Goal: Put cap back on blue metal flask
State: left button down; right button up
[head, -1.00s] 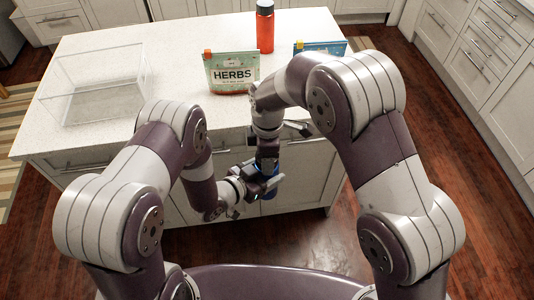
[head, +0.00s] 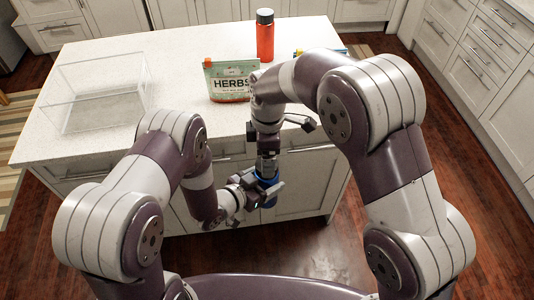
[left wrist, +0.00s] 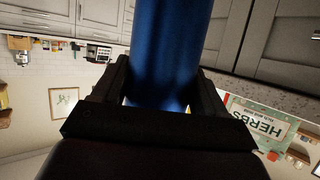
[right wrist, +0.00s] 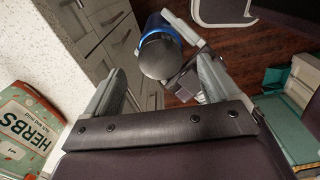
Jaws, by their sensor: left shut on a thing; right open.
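The blue metal flask (head: 269,190) is held upright in front of the counter by my left gripper (head: 262,187). Its blue body runs between the fingers in the left wrist view (left wrist: 170,50). In the right wrist view (right wrist: 150,27) a grey round cap (right wrist: 160,56) sits at the flask's top end. I cannot tell whether it is fully seated. My right gripper (right wrist: 160,72) is open above the flask, its fingers on either side of the cap and apart from it. In the head view it hides the cap.
On the counter (head: 180,115) stand a herbs pouch (head: 231,82), a red bottle (head: 265,40) and a clear open box (head: 95,95). A blue package behind my right arm is mostly hidden. Cabinet fronts (head: 310,180) lie close behind the flask.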

aim_at(267, 184)
jog(key=shift+r, duration=0.1)
jog(key=shift+c, duration=0.5)
jog(key=r+n, duration=0.2)
jog(key=n, duration=0.1)
jog(key=shift+w+a+r, duration=0.15)
jog(key=shift+w, duration=0.1)
jog(key=n, duration=0.2)
jog(key=r+n, duration=0.1)
jog(key=n, duration=0.1)
jog(key=shift+s+n, duration=0.1)
jog(key=shift+n, duration=0.2)
jog(key=n, duration=0.2)
jog(key=shift+s+n, duration=0.1)
jog(key=shift+n, duration=0.2)
notch_tip(267, 184, down, 8)
